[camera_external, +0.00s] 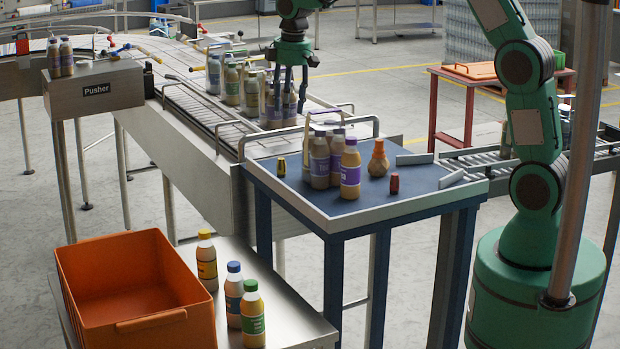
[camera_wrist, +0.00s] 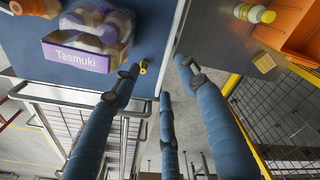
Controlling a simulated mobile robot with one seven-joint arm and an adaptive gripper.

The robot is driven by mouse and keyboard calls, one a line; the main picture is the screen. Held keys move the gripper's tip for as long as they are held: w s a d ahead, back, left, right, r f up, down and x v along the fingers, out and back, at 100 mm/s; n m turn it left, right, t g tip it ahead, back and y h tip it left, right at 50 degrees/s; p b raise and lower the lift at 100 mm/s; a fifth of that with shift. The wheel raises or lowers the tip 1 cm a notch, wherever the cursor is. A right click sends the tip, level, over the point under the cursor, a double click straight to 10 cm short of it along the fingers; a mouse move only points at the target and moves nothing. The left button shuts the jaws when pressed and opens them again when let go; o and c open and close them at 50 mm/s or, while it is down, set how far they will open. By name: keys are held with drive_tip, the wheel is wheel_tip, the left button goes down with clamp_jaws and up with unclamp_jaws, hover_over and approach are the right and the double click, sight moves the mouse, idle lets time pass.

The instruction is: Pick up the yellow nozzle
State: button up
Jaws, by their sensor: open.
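The yellow nozzle (camera_external: 281,166) is small, yellow and dark, and stands near the left edge of the blue-topped table (camera_external: 330,205). In the wrist view the yellow nozzle (camera_wrist: 143,67) shows just beside the tip of the left finger, near the table edge. My gripper (camera_external: 290,93) hangs with fingers down, above and behind the nozzle in the external view, in front of bottles on the conveyor. In the wrist view its blue fingers (camera_wrist: 158,78) are spread apart with nothing between them. No contact with the nozzle can be made out.
A bottle pack (camera_external: 335,158) stands close to the nozzle; its purple "Tasmuki" wrap (camera_wrist: 82,55) shows in the wrist view. An orange object (camera_external: 378,160) and a red nozzle (camera_external: 394,182) are farther right. An orange crate (camera_external: 140,255) and loose bottles (camera_external: 207,260) are front left.

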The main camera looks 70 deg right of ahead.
drive_tip(key=g+p, duration=0.1)
drive_tip(key=p, duration=0.2)
hover_over(281, 163)
wheel_tip(281, 163, down, 7)
drive_tip(key=shift+d+n+b, duration=0.3)
drive_tip(key=shift+f, duration=0.1)
drive_tip(key=shift+f+p, duration=0.4)
drive_tip(key=shift+f, duration=3.8)
drive_tip(key=shift+w+f+p, duration=0.1)
drive_tip(key=shift+f+p, duration=0.4)
drive_tip(key=shift+f, duration=2.1)
drive_tip(key=shift+c, duration=0.5)
